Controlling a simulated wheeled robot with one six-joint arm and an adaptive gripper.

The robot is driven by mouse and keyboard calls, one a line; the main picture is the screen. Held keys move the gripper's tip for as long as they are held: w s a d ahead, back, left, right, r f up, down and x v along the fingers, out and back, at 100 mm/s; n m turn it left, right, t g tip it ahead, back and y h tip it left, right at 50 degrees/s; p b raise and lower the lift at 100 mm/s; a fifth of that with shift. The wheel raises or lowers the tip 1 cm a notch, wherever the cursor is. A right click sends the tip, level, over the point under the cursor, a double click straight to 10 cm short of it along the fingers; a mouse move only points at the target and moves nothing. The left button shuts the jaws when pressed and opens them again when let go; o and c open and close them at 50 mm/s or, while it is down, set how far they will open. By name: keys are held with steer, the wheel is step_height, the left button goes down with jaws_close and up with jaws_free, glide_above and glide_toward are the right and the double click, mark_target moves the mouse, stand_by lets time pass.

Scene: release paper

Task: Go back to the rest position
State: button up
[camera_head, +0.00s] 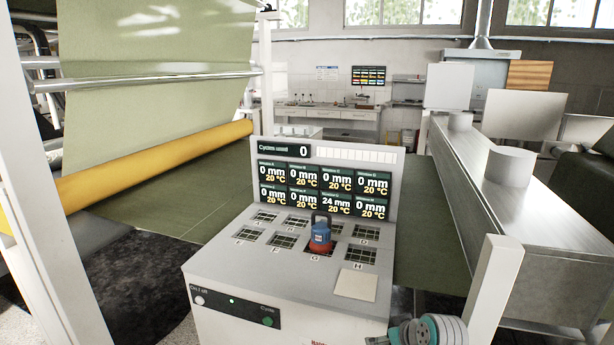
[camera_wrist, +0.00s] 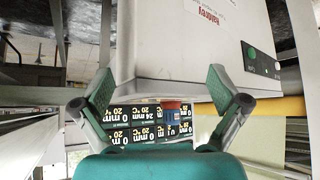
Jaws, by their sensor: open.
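My gripper (camera_wrist: 160,84) is open and empty in the wrist view, its two green-padded fingers spread wide with nothing between them. In the head view, part of my arm (camera_head: 430,331) shows at the bottom edge, right of the white machine cabinet (camera_head: 235,275). The wrist view looks at this cabinet (camera_wrist: 195,45) upside down. A blue-and-red piece with a dark handle (camera_head: 320,236) stands upright on the cabinet top by slot G. It also shows in the wrist view (camera_wrist: 172,106), apart from the fingers.
The display panel (camera_head: 322,188) behind the slots reads 24 mm in one window and 0 mm in the others. A white post (camera_head: 496,290) stands close right of my arm. A long metal bench (camera_head: 520,215) runs along the right. A yellow roller (camera_head: 150,160) is at left.

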steer(key=s+a+f+m+t+h, duration=0.1)
steer(key=s+f+m+t, duration=0.15)
steer(key=s+f, duration=1.45)
steer(key=s+r+t+h, duration=0.1)
steer(key=s+r+t, duration=0.1)
steer(key=s, duration=1.6)
steer(key=s+r+t, duration=0.2)
steer(key=s+r, duration=1.3)
steer(key=s, duration=0.5)
steer(key=shift+a+m+t, duration=0.35)
steer(key=shift+a+m, duration=0.1)
steer(key=shift+w+r, duration=0.1)
